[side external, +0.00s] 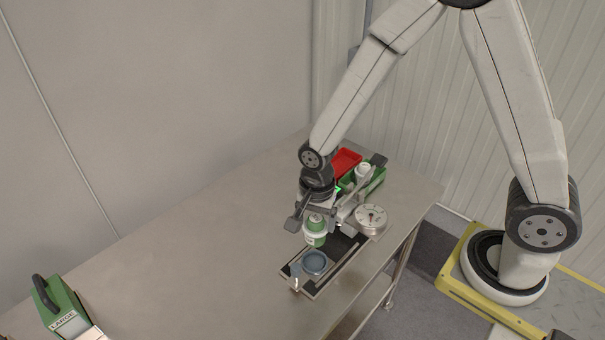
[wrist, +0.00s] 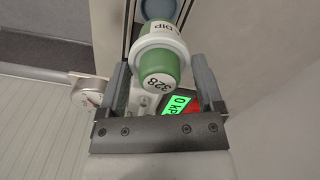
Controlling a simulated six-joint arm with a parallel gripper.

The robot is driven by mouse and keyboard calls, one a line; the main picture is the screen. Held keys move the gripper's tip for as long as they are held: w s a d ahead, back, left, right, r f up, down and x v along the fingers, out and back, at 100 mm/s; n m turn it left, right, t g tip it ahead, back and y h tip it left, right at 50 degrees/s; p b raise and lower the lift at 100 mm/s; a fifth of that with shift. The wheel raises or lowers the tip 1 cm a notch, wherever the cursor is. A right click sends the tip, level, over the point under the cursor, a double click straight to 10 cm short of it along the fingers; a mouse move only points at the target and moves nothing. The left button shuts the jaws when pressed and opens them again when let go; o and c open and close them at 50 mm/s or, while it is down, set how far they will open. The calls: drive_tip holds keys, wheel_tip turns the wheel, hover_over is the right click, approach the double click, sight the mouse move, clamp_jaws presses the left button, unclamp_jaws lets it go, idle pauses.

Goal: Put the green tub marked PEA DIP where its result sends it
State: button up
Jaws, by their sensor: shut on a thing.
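The green tub (side external: 315,240) with a white label band is held by my gripper (side external: 315,224), which is shut on it. It looks to be above the far part of a black track (side external: 342,247), behind a blue-grey ring (side external: 315,262).
A round dial gauge (side external: 371,216) stands right of the track. Behind are a red tray (side external: 347,160) and a green tray (side external: 377,178) with a white-topped item (side external: 363,171). A green case marked LARGE (side external: 58,305) is at lower left.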

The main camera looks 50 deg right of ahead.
drive_tip(key=shift+r, duration=0.3)
drive_tip(key=shift+r, duration=0.1)
idle(0.4)
drive_tip(key=shift+r, duration=2.2)
drive_tip(key=shift+w+r, duration=0.2)
drive_tip(key=shift+r, duration=0.05)
drive_tip(key=w+d+m, duration=0.8)
drive_tip(key=w+d, duration=0.7)
drive_tip(key=w+d+m, duration=0.3)
drive_tip(key=d+m, duration=0.3)
drive_tip(key=d, duration=1)
wheel_tip(320, 180, down, 13)
